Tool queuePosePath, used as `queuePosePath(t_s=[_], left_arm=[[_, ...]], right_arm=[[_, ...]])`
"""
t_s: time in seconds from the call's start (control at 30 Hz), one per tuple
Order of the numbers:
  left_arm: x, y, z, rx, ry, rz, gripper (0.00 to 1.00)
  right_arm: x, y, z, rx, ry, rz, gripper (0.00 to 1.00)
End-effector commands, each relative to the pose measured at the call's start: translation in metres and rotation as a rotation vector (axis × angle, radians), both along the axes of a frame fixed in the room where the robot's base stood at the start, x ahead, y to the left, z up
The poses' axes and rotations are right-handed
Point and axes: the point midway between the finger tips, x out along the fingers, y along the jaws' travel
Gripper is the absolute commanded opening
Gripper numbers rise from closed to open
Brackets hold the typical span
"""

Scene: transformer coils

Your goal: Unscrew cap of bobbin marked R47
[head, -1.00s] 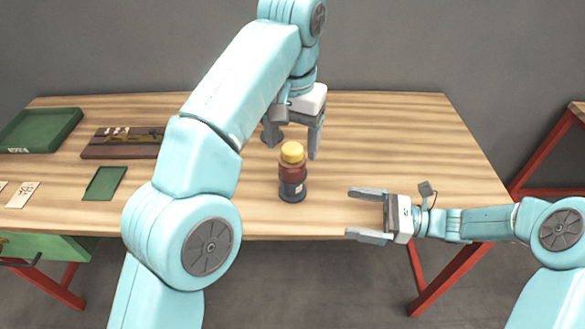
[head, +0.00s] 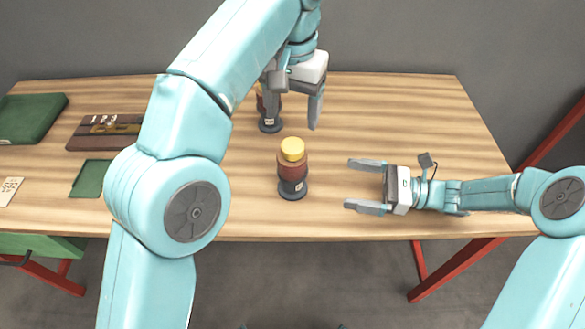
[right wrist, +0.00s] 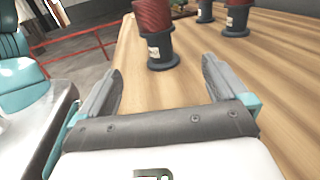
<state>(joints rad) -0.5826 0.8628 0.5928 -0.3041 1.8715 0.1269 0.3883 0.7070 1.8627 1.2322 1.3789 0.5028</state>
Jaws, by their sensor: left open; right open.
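A bobbin (head: 292,168) with dark red winding, black base and yellow cap (head: 292,149) stands upright near the table's front edge. Its white label is too small to read. A second bobbin (head: 269,124) stands farther back, mostly hidden by my left gripper (head: 294,118), which is open and points down around or in front of it; I cannot tell which. My right gripper (head: 366,187) is open and empty, right of the near bobbin, its fingers pointing at it. In the right wrist view a bobbin (right wrist: 155,38) stands beyond the open fingers, its top cut off.
Two more bobbins show farther back in the right wrist view, one at the right (right wrist: 236,18). A green tray (head: 60,103), a dark numbered board (head: 85,142), a green mat (head: 88,180) and a white card (head: 10,191) lie at the left. The table's right side is clear.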

Motion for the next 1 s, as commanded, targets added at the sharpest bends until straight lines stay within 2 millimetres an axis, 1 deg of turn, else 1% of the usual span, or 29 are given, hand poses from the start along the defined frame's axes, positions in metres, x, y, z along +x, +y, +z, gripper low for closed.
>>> queuePosePath(t_s=[0.17,0.5,0.7,0.8,1.0], left_arm=[[-0.002,0.0,0.001,0.0,-0.001,0.0,0.69],[-0.001,0.0,0.001,0.0,-0.001,0.0,0.69],[0.0,0.0,0.001,0.0,-0.001,0.0,0.69],[0.001,0.0,0.001,-0.001,-0.002,0.0,0.69],[0.002,0.0,0.0,0.0,-0.001,-0.001,0.69]], right_arm=[[0.002,0.024,0.0,0.001,0.001,0.005,1.0],[0.017,0.098,0.001,0.001,0.0,0.006,1.0],[0.025,0.135,0.0,0.001,0.001,0.006,1.0],[0.029,0.147,0.001,0.001,-0.001,0.004,1.0],[0.031,0.158,0.0,0.0,0.001,0.002,1.0]])
